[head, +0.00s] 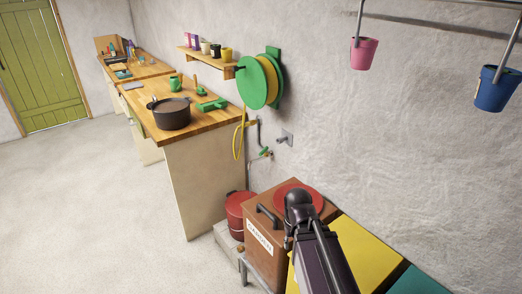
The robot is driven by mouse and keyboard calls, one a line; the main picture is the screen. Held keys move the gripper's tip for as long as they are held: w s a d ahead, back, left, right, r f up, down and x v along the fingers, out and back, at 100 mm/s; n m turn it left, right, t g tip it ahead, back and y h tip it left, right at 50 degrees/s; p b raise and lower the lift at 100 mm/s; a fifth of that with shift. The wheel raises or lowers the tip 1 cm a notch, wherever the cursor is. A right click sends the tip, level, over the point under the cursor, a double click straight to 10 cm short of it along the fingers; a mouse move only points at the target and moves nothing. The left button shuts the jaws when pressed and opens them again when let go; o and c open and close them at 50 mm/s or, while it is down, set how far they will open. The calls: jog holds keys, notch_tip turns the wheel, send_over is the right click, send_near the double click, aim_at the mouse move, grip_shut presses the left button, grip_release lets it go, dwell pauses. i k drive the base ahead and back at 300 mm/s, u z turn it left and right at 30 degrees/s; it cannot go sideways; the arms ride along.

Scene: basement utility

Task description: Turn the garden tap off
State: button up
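The garden tap (265,153) is low on the wall below the hose reel, small in the head view, with orange and green parts. A dark grey pipe (259,134) runs down the wall just above it. The tap is too small to tell how its handle is turned or whether water runs. My dark arm (325,262) rises from the bottom edge, right of and nearer than the tap. I cannot make out my gripper's fingers, and nothing is seen touching the tap.
A green hose reel (259,83) with yellow hose hangs above the tap. A wooden workbench (217,92) holding a dark pot (171,112) stands to the left. A red bucket (238,211) and a brown labelled box (260,240) stand below the tap. Open floor lies left.

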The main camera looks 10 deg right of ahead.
aim_at(265, 149)
jog(key=z, duration=0.05)
jog(key=k, duration=0.65)
jog(key=u, duration=0.45)
jog(key=i, duration=1.7)
jog(key=z, duration=0.6)
